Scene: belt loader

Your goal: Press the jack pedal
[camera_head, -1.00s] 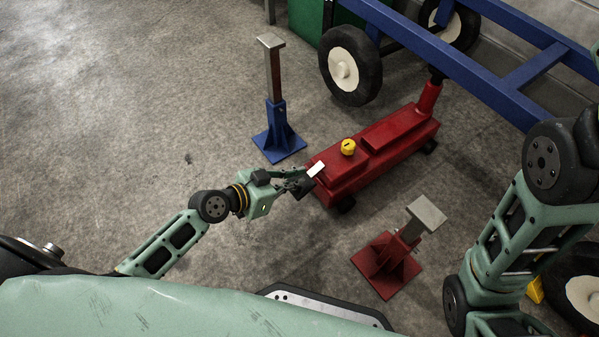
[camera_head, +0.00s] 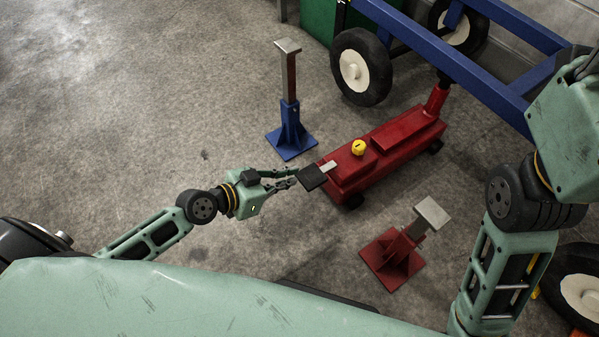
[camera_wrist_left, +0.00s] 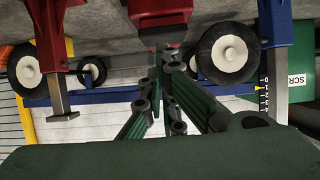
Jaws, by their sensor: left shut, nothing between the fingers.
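The red jack (camera_head: 390,146) lies on the floor with a yellow knob (camera_head: 358,147) on top. Its pedal, a flat black pad (camera_head: 313,178), sticks out at the near left end beside a pale bar (camera_head: 328,166). My left gripper (camera_head: 291,178) is shut and empty. Its fingertips are just left of the pad; I cannot tell whether they touch it. My right gripper is outside the view.
A blue stand (camera_head: 290,138) stands left of the jack, and a red stand (camera_head: 392,259) stands in front of it. A blue wheeled frame (camera_head: 455,75) is behind the jack, with a wheel (camera_head: 362,67) near the blue stand. The floor at left is clear.

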